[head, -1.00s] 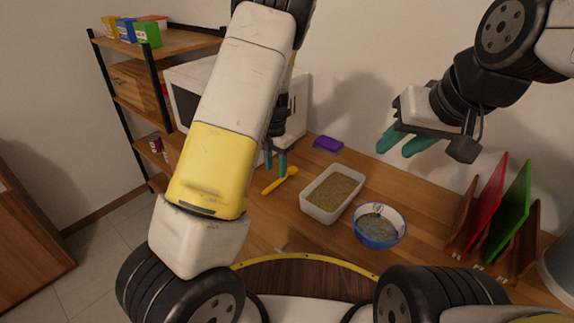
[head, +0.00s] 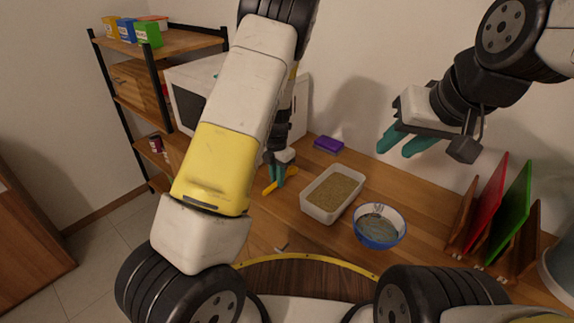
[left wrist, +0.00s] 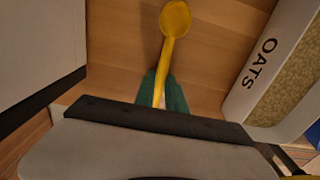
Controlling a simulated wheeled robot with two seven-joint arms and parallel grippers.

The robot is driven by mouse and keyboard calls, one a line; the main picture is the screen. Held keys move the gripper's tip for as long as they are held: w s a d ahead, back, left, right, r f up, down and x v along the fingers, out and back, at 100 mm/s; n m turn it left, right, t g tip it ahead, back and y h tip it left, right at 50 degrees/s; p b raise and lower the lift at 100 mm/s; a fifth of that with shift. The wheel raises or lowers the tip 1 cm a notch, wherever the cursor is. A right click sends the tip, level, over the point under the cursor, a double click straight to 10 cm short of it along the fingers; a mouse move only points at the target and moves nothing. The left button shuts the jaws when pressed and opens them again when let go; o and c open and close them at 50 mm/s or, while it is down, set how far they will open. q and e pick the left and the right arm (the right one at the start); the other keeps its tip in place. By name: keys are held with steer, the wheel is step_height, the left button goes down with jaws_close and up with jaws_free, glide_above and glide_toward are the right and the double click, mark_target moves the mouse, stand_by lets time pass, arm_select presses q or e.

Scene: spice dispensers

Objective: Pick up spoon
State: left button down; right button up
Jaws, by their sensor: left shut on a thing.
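The yellow spoon (head: 268,190) is low over the wooden counter, left of the oats container. In the left wrist view its bowl (left wrist: 175,18) points away from me and its handle runs back between the teal fingers. My left gripper (head: 279,177) points down and is shut on the spoon's handle; its fingertips also show in the left wrist view (left wrist: 162,88). I cannot tell whether the spoon touches the counter. My right gripper (head: 404,143) hangs empty above the counter's back, its teal fingers apart.
The oats container (head: 318,212) stands close right of the spoon. A blue-and-white bowl (head: 380,241) is right of it. A purple box (head: 328,145) lies at the back. A rack holds red (head: 485,198) and green boards (head: 511,213). A white microwave (head: 187,109) stands back left.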

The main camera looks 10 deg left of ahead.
arm_select(q)
steer(key=shift+r, duration=0.1)
step_height(320, 180, up, 10)
stand_by(0.4)
